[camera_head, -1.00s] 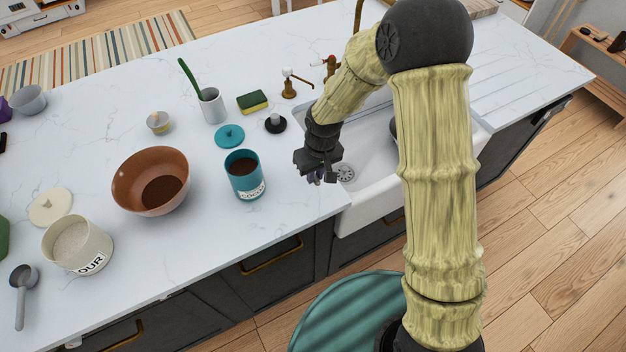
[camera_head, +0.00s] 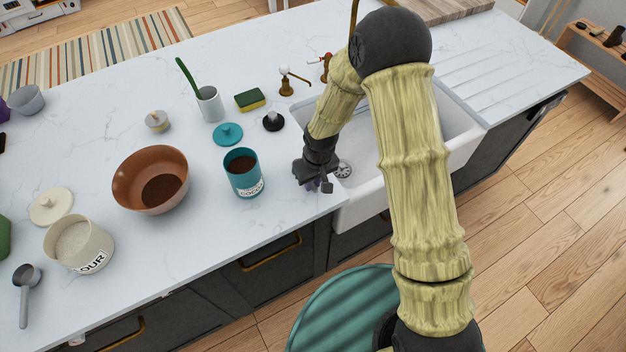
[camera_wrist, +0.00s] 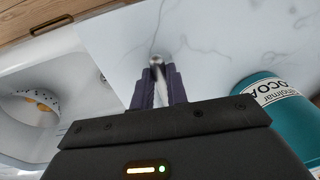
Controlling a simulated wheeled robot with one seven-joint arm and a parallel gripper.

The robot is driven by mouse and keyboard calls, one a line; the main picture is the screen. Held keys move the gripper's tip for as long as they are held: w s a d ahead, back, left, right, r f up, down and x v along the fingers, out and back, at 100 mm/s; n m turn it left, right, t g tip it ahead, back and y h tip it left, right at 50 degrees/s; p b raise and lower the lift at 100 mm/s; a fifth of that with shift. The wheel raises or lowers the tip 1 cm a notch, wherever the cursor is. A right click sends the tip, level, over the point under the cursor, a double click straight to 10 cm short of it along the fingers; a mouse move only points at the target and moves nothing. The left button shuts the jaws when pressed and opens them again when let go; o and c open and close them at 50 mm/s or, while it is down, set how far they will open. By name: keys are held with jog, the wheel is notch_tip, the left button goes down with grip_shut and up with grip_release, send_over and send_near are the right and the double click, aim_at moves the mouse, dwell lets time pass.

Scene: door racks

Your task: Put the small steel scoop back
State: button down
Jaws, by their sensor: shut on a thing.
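My gripper (camera_head: 316,187) is above the counter's front edge, between the teal cocoa canister (camera_head: 243,177) and the sink. In the wrist view my gripper (camera_wrist: 159,84) has its dark purple fingers shut on a slim, shiny metal piece with a rounded end, which looks like the small steel scoop (camera_wrist: 157,62). Most of it is hidden by the fingers, and the head view does not show it clearly. The canister stands open with brown powder inside; it also shows at the right in the wrist view (camera_wrist: 277,112). Its teal lid (camera_head: 228,133) lies behind it.
A brown bowl (camera_head: 131,190), an open flour canister (camera_head: 95,240) and a grey scoop (camera_head: 24,305) are at left. The white sink (camera_head: 365,208) is right of my gripper, with a patterned bowl (camera_wrist: 30,106) inside. A sponge (camera_head: 250,99) and a black-based object (camera_head: 273,121) stand behind.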

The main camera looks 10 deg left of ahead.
jog(key=shift+f, duration=0.15)
jog(key=c, duration=1.4)
grip_release()
jog(key=r+b, duration=0.1)
jog(key=r, duration=0.3)
jog(key=r+b, duration=0.1)
jog(key=r, duration=0.3)
jog(key=d+r, duration=0.1)
jog(key=r, duration=0.3)
jog(key=shift+s+r+b, duration=0.15)
jog(key=shift+b, duration=0.25)
jog(key=shift+d, duration=0.15)
